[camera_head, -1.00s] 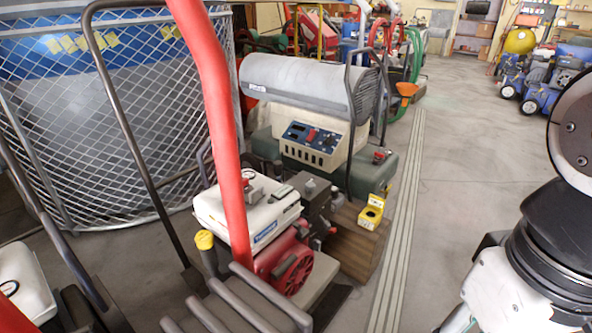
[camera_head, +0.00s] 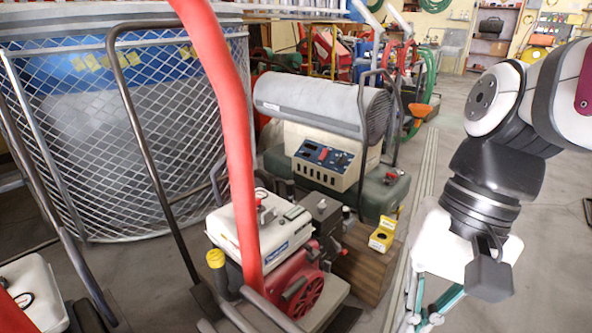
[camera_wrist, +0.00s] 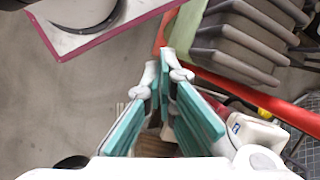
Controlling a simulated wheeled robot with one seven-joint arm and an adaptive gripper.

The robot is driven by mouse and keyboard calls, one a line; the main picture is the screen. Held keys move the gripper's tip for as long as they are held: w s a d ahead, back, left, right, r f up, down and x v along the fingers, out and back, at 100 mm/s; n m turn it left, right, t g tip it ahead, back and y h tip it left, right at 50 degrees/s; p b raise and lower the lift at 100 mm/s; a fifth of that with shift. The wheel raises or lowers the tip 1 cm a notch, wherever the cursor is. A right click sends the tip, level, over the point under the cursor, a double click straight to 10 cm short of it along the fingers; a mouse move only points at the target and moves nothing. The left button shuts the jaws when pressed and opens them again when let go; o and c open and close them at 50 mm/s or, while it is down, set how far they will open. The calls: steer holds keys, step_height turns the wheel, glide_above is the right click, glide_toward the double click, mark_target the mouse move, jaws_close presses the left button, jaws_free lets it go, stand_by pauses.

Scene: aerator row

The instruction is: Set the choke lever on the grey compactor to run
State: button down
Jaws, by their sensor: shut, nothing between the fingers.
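No machine is plainly a grey compactor in these views. The nearest engine (camera_head: 266,232) has a white tank top, a red recoil cover and a dark box on its right side. Small red parts show on and beside it, but I cannot tell which is a choke lever or how it is set. My gripper (camera_head: 432,318) is low at the right in the head view, partly cut off by the bottom edge and apart from the engine. In the wrist view my gripper (camera_wrist: 165,68) has teal-padded fingers, shut and empty, above the floor.
A thick red handle tube (camera_head: 238,130) rises in front of the engine. Dark grey bars (camera_wrist: 235,40) and a white tank (camera_wrist: 258,134) lie right of my fingers in the wrist view. A yellow block (camera_head: 384,234) and a grey heater (camera_head: 320,105) stand behind. The right-hand floor is open.

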steer(key=w+a+f+m+t+y+p, duration=0.1)
steer(key=w+f+m+y, duration=0.25)
steer(key=w+m, duration=0.4)
steer(key=w+f+m+t+y+p, duration=0.1)
steer(key=w+f+m+y+p, duration=0.25)
steer(key=w, duration=0.75)
steer(key=w+a+f+m+t+y+b, duration=0.1)
steer(key=w+f+m+y, duration=0.25)
steer(key=w+m, duration=0.5)
steer(key=m+t+h+p, duration=0.35)
steer(key=m+t, duration=0.95)
steer(key=m, duration=0.9)
glide_toward(334, 242)
steer(key=s, duration=0.5)
steer(key=shift+s+a+f+y, duration=0.1)
steer(key=shift+a+f+y, duration=0.05)
steer(key=shift+f+y, duration=0.2)
steer(key=b+x, duration=0.3)
steer(key=x, duration=0.7)
steer(key=shift+r, duration=0.25)
